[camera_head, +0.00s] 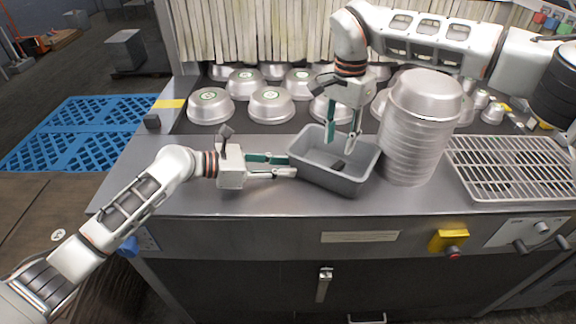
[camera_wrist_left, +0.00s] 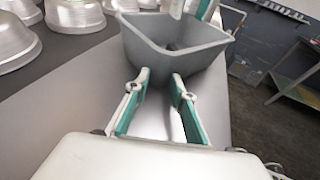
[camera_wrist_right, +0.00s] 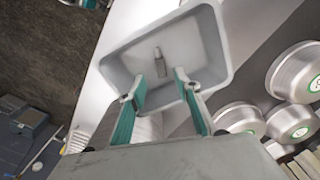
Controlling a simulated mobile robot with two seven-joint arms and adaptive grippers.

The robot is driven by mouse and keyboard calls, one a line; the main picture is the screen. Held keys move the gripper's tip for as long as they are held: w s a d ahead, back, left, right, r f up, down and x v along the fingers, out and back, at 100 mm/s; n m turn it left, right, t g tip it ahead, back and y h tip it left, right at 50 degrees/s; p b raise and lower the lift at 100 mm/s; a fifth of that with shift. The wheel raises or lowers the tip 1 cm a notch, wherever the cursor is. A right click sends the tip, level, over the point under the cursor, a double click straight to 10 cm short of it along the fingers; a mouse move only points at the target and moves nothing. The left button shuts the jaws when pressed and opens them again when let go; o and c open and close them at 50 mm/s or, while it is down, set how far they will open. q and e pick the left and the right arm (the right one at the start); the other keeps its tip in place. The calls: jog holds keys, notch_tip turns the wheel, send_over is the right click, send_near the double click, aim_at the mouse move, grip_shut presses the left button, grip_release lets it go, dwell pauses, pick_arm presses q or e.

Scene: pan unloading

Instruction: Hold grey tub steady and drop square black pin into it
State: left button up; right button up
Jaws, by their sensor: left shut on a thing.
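The grey tub (camera_head: 355,178) stands on the steel counter in the middle of the head view. My left gripper (camera_head: 291,165) is shut on the tub's left end; its fingers meet the tub's corner (camera_wrist_left: 178,62) in the left wrist view. The square black pin (camera_head: 337,165) is inside the tub, near its floor. It shows small and dark below the fingertips in the right wrist view (camera_wrist_right: 160,62). My right gripper (camera_head: 343,143) points down over the tub, its fingers apart with nothing between them.
A tall stack of metal pans (camera_head: 412,130) stands just right of the tub. Several upturned pans (camera_head: 271,105) lie on the dark surface behind. A wire rack (camera_head: 510,165) is at the right. The counter's front left is clear.

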pick_arm(q)
jog(key=shift+s+d+r, duration=0.15)
jog(key=shift+d+r, duration=0.15)
jog(key=shift+d, duration=0.05)
pick_arm(e)
notch_tip(320, 180, up, 11)
jog(key=shift+a+r, duration=0.15)
jog(key=shift+r, duration=0.05)
dwell(0.7)
pick_arm(q)
jog(key=o, duration=0.9)
jog(key=shift+d+f, duration=0.1)
pick_arm(e)
jog(key=shift+d, duration=0.2)
pick_arm(q)
jog(key=shift+a+f, duration=0.1)
jog(key=shift+a, duration=0.1)
